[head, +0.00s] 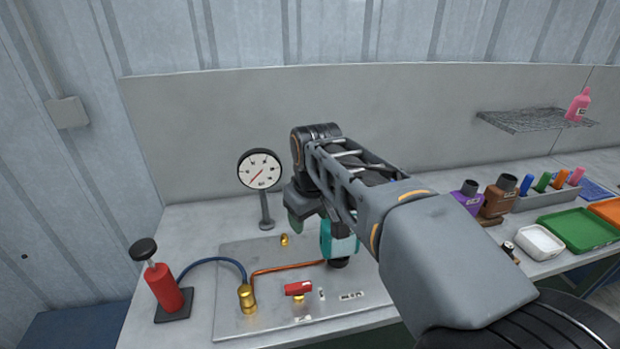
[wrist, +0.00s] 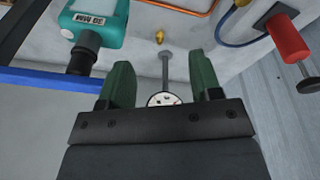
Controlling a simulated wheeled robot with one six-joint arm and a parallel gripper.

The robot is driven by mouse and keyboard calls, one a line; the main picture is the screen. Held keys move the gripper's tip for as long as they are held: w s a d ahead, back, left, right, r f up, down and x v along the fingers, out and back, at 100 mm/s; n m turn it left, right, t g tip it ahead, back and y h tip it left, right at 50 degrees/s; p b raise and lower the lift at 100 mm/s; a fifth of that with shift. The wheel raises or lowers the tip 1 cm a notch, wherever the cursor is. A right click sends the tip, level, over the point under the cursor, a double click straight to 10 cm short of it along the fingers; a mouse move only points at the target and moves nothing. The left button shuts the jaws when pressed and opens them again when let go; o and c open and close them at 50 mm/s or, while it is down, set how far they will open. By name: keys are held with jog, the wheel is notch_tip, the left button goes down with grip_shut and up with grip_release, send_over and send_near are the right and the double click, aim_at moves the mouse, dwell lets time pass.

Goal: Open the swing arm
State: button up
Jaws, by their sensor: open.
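No part is plainly marked as the swing arm. A blue bar (wrist: 45,80) crosses the left side of the wrist view and passes by the black end of a teal device; I cannot tell if it is the swing arm. The teal device (head: 340,240) is partly hidden behind my arm in the head view, and it also shows at the upper left of the wrist view (wrist: 98,22). My gripper (head: 312,215) hangs over the bench beside the round gauge. Its green fingers (wrist: 162,80) are apart, with nothing held between them.
The gauge (head: 260,170) stands on a post behind a grey plate (head: 240,260). A red pump (head: 163,285), a brass fitting (head: 247,298) and a red-handled valve (head: 298,289) are near the front. Bottles, a white tray (head: 540,242) and a green tray (head: 580,230) are at right.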

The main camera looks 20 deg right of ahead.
jog(key=w+d+r+n+g+p, duration=0.1)
jog(key=w+d+r+n+p, duration=0.2)
jog(key=r, duration=0.4)
jog(key=w+d+r+n+g, duration=0.1)
jog(key=w+d+r, duration=0.35)
jog(key=r, duration=0.25)
jog(key=f, duration=0.9)
jog(key=a+f, duration=0.1)
jog(key=f, duration=0.3)
jog(key=shift+w+f+b, duration=0.2)
jog(key=shift+w+b, duration=0.1)
jog(key=shift+b, duration=0.1)
grip_shut()
